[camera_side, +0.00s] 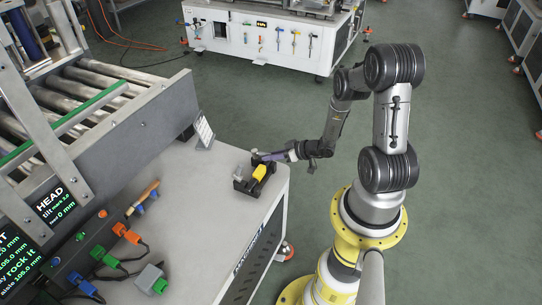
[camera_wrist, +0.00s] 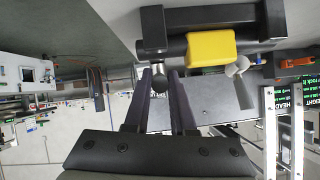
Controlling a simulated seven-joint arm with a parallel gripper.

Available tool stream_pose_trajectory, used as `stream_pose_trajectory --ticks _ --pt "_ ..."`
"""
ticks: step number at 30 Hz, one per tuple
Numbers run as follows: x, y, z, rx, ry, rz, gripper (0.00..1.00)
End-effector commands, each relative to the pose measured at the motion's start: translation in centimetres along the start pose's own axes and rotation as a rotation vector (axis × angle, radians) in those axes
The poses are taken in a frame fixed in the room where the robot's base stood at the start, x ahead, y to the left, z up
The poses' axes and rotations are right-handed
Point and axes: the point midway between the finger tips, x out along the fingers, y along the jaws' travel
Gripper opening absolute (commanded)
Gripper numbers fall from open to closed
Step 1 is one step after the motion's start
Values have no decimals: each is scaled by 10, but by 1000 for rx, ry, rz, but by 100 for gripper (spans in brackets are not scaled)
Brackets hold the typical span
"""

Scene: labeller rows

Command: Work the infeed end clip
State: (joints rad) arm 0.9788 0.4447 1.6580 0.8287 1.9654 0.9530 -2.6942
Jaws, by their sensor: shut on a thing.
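A small black fixture (camera_side: 250,187) sits near the right end of the grey bench and holds a yellow block (camera_side: 259,172). In the wrist view the yellow block (camera_wrist: 210,48) lies across the dark fixture bar. My gripper (camera_side: 262,157) reaches the fixture's far end from the right. In the wrist view my gripper (camera_wrist: 160,82) has its fingers shut on a grey, round-ended clip (camera_wrist: 154,57) at one end of the fixture. A second, light grey clip (camera_wrist: 238,66) stands tilted at the other end, beside the block; it also shows in the side view (camera_side: 238,172). The fingers partly hide the held clip's lower end.
A small tilted panel (camera_side: 204,132) stands behind the fixture. A roller conveyor (camera_side: 70,95) lies at the left. Coloured connectors and cables (camera_side: 120,245) lie at the bench's front left. The bench top (camera_side: 205,215) between them and the fixture is clear.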

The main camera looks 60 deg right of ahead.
Motion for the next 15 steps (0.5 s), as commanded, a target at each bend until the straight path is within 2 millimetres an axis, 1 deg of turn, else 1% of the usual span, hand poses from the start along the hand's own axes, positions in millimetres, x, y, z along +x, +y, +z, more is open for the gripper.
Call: stream_pose_trajectory --ticks 4,5,6,9,15 --pt "0 1 0 1 -2 3 0" --pt "0 1 0 1 -3 3 29" --pt "0 1 0 1 -3 3 36" --pt "0 1 0 1 -3 2 53" --pt "0 0 0 1 -3 1 53"
